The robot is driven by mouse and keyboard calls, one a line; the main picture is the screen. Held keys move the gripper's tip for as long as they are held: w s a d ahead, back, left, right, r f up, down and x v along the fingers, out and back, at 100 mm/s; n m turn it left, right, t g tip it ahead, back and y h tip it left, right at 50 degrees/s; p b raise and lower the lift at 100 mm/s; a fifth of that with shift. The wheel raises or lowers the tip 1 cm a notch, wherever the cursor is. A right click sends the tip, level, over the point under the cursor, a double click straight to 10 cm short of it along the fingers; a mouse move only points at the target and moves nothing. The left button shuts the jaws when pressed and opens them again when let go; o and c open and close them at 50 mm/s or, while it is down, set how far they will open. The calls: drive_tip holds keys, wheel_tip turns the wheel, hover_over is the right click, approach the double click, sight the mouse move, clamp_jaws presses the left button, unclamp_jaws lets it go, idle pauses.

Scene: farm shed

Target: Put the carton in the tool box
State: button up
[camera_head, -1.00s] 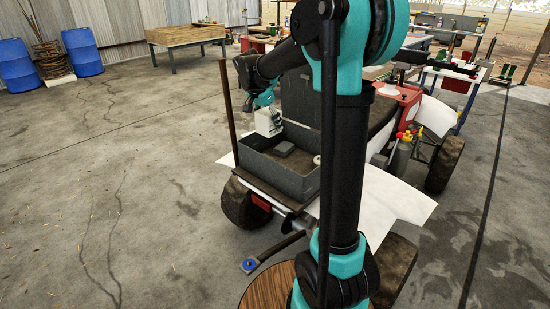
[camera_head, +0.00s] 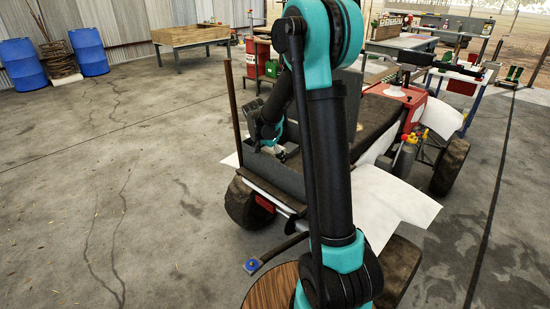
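The tool box (camera_head: 272,178) is a dark grey open box on the back of a tractor, in the middle of the head view. My gripper (camera_head: 282,149) is lowered at the tool box opening, behind its front wall. My own arm and the box walls hide most of the fingers. The carton, a pale box in the earlier view, cannot be made out clearly now. A small pale patch shows by the gripper, but I cannot tell whether it is the carton or whether the fingers hold it.
The tractor has a large rear wheel (camera_head: 248,204) and white fenders (camera_head: 385,200). A thin brown post (camera_head: 234,112) stands left of the tool box. A round wooden top (camera_head: 272,288) is in front. The concrete floor at left is clear.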

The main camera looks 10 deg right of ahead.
drive_tip(key=o, duration=1.3)
drive_tip(key=shift+f, duration=0.1)
drive_tip(key=v, duration=1.2)
drive_tip(key=shift+d+r, duration=0.1)
drive_tip(key=shift+r, duration=0.1)
